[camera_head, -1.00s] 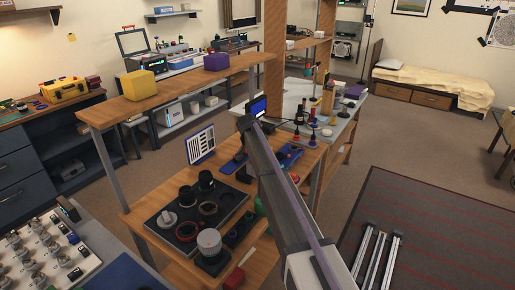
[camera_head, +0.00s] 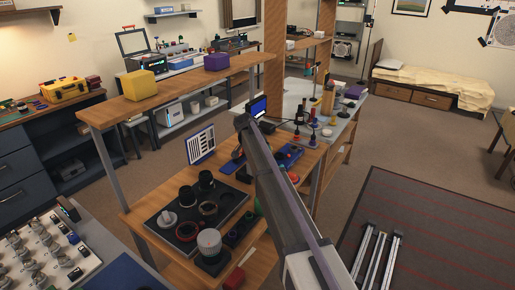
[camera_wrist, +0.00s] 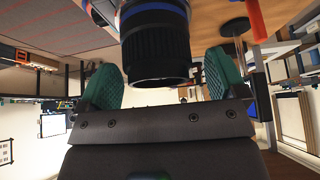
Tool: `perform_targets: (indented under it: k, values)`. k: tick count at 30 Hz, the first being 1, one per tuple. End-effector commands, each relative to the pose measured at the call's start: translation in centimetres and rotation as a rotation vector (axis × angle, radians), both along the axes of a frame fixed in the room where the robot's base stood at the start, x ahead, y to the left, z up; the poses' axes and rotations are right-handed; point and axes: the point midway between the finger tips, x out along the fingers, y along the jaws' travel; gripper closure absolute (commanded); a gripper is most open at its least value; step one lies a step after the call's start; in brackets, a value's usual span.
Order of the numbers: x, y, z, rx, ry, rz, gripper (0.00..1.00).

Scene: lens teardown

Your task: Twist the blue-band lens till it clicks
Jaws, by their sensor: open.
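The blue-band lens (camera_wrist: 155,48) shows large in the wrist view: a black ribbed barrel with a blue ring at the top of the picture. My gripper (camera_wrist: 160,82) is open, with one green-padded finger on each side of the barrel. A gap shows between the barrel and the right pad; the left pad is very near it, and I cannot tell if they touch. The lens's far end is cut off by the picture edge. In the head view my arm covers that part of the bench, and I cannot make out the lens there.
In the head view a dark tray (camera_head: 157,224) on the wooden bench holds several black lens parts. A pale round part on a dark base (camera_head: 209,243) stands at its front right. A striped card (camera_head: 201,145) stands behind. A blue item (camera_head: 290,156) lies right of my arm.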

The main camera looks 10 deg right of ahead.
Motion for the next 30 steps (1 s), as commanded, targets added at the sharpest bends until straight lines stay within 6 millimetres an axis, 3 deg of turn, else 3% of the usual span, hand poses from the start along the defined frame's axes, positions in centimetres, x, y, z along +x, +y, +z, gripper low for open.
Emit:
perform_targets:
  k: [7, 18, 30]
  values:
    - [-0.4, 0.4, 1.5, 0.0, 0.0, 0.001, 0.09]
    - [-3.4, 3.3, 9.2, 0.001, 0.001, 0.0, 0.09]
    - [-3.8, 3.8, 9.3, -0.003, 0.003, 0.007, 0.09]
